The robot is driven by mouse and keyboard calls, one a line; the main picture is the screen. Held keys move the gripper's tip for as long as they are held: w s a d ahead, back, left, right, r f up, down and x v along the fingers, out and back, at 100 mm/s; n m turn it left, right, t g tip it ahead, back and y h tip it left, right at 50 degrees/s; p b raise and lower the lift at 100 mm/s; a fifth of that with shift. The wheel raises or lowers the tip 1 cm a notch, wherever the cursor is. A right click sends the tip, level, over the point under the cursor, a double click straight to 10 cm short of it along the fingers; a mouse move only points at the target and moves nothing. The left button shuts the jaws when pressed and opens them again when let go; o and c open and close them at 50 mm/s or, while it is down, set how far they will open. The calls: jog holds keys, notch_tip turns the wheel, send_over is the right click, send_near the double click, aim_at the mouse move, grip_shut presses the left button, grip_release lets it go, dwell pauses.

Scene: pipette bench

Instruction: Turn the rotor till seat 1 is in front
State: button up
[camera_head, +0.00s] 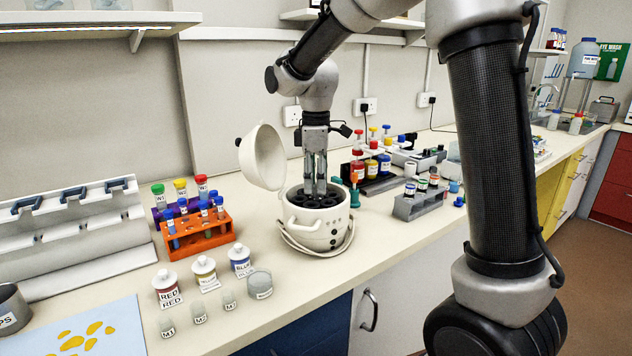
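A white, pot-shaped centrifuge (300,232) stands on the bench in the middle of the view. Its round lid (264,158) is swung up and open at the left. The black rotor (297,201) with several dark round seats shows inside the bowl. No seat numbers are legible, so I cannot tell which seat is in front. My gripper (315,190) points straight down, with its fingertips at the rotor's middle. The fingers are close together. I cannot tell whether they touch the rotor or grip anything, as the tips partly hide its centre.
An orange rack (205,238) with tubes stands left of the centrifuge. Labelled bottles, including the red one (167,287), and small vials stand at the front left. A grey rack (419,204) with vials stands to the right.

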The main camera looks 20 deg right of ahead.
jog(key=shift+f, duration=0.25)
jog(key=shift+c, duration=0.5)
grip_shut()
